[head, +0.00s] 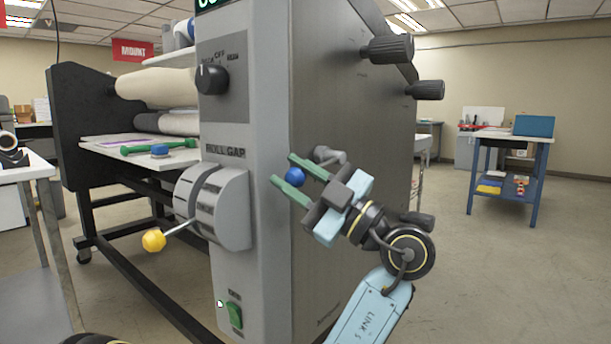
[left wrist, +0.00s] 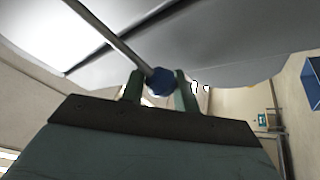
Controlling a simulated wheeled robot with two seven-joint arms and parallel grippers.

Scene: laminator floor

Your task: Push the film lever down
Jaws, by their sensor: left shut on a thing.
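A blue ball knob (head: 294,176) is on a lever at the side panel of the grey laminator (head: 245,105). I take this for the film lever; no label for it shows. Its thin metal rod (left wrist: 115,35) runs up and left from the knob in the left wrist view. My left gripper (head: 284,170) has its green fingers on either side of the knob and is shut on it. The knob also shows between the fingertips in the left wrist view (left wrist: 160,82). Most of the rod is hidden in the head view. My right gripper is not in view.
A yellow-knobbed lever (head: 154,241) sticks out from the roll gap dial (head: 220,207). A green switch (head: 235,315) is below it. Black knobs (head: 387,49) jut from the side panel's upper edge. A blue-framed table (head: 509,137) stands far right, with open floor before it.

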